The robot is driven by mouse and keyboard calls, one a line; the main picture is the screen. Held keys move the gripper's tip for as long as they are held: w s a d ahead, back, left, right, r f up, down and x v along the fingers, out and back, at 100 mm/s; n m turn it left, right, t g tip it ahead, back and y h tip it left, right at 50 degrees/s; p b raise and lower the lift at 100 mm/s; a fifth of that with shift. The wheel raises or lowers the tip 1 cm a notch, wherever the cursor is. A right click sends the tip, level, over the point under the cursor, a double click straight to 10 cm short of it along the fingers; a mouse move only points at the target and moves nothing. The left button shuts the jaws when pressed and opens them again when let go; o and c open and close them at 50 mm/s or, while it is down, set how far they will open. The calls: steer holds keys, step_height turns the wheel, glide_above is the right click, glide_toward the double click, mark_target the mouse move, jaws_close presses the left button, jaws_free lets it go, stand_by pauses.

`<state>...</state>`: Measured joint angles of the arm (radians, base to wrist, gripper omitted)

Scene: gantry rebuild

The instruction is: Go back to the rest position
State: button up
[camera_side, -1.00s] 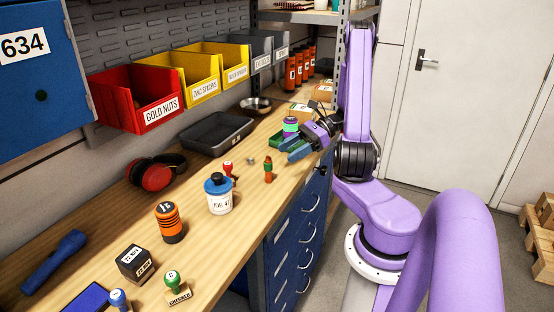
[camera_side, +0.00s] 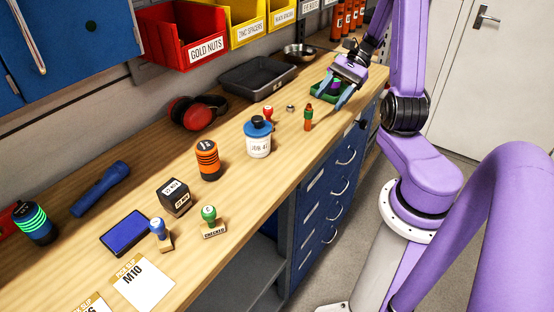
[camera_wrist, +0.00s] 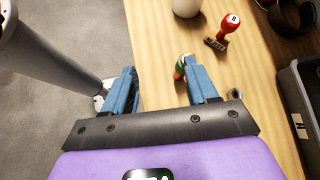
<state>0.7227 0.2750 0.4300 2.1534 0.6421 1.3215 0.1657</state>
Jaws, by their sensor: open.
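My gripper (camera_side: 335,92) is at the far right end of the bench in the side view, its blue fingers pointing down and spread apart. In the wrist view my gripper (camera_wrist: 160,77) is open with nothing between the fingertips. A small orange and green piece (camera_wrist: 181,68) shows beside the right fingertip there; it stands upright on the bench in the side view (camera_side: 308,118).
A white jar with a blue lid (camera_side: 258,140), a red-handled stamp (camera_side: 268,114), an orange-black cylinder (camera_side: 208,160) and red ear muffs (camera_side: 192,113) stand along the bench. A grey tray (camera_side: 258,74) lies behind. Open floor (camera_side: 480,205) is right of the bench.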

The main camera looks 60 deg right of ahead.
steer(key=s+a+r+n+g+h, duration=0.1)
steer(key=s+a+n+g+h, duration=0.15)
steer(key=a+n, duration=0.5)
steer(key=s+a+n+g+h, duration=0.1)
steer(key=a+n+g+h, duration=0.3)
steer(key=a+n, duration=0.35)
steer(key=s+a+r+n+t+h, duration=0.2)
steer(key=s+a+n, duration=0.8)
steer(key=n, duration=0.5)
steer(key=shift+s+r+n+t+h, duration=0.25)
steer(key=shift+s+n+t+h, duration=0.25)
steer(key=shift+t, duration=0.55)
steer(key=shift+a, duration=0.1)
